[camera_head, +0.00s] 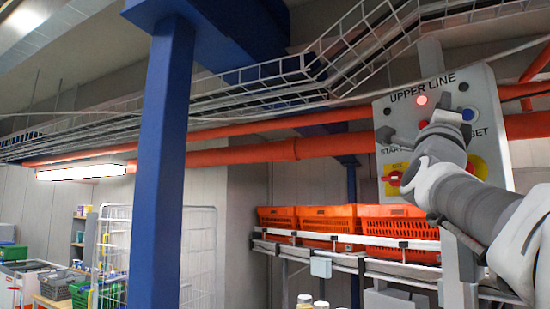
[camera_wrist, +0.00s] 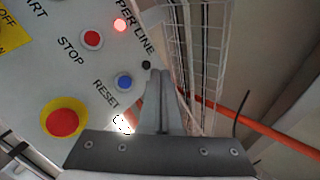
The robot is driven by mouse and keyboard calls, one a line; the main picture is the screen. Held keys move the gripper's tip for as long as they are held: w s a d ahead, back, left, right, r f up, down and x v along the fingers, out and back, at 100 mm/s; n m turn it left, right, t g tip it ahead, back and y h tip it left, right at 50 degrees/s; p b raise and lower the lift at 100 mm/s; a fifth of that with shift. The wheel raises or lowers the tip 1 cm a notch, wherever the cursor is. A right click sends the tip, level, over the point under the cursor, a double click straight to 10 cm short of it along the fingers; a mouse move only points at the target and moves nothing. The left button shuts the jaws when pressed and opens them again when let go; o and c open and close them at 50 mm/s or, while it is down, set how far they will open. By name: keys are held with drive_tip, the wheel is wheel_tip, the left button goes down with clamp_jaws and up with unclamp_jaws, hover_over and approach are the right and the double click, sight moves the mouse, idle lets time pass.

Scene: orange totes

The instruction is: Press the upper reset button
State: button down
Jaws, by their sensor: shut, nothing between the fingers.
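The control panel (camera_head: 440,85) reads "UPPER LINE" and hangs at the right in the head view. Its blue reset button (camera_wrist: 125,82) is left of my gripper (camera_wrist: 160,74) in the wrist view, above the word RESET. The blue button also shows at the panel's right side in the head view (camera_head: 468,114), just beyond my arm. My gripper's fingers are together and empty, with their tips beside the button in the picture. I cannot tell how far they are from the panel. My arm hides the panel's middle in the head view.
A red stop button (camera_wrist: 92,38), a lit red lamp (camera_wrist: 120,25) and a large red button on yellow (camera_wrist: 62,122) are on the panel. Orange totes (camera_head: 325,221) stand on a conveyor below. A blue column (camera_head: 160,170) stands left. Wire cable trays run overhead.

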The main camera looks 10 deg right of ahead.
sight(468, 115)
drive_tip(key=w+d+p, duration=0.2)
drive_tip(key=w+d, duration=0.2)
drive_tip(key=d, duration=0.3)
drive_tip(key=shift+w+d, duration=0.15)
drive_tip(key=shift+d, duration=0.2)
drive_tip(key=shift+d, duration=0.1)
idle(2.0)
drive_tip(key=shift+w+d, duration=0.2)
drive_tip(key=shift+d, duration=0.1)
drive_tip(key=shift+w+d+b, duration=0.2)
drive_tip(key=shift+d+b, duration=0.1)
drive_tip(key=shift+d, duration=0.1)
idle(0.8)
drive_tip(key=shift+a, duration=0.1)
drive_tip(key=shift+s+a+b, duration=0.4)
drive_tip(key=shift+a+b, duration=0.2)
drive_tip(key=shift+a, duration=0.05)
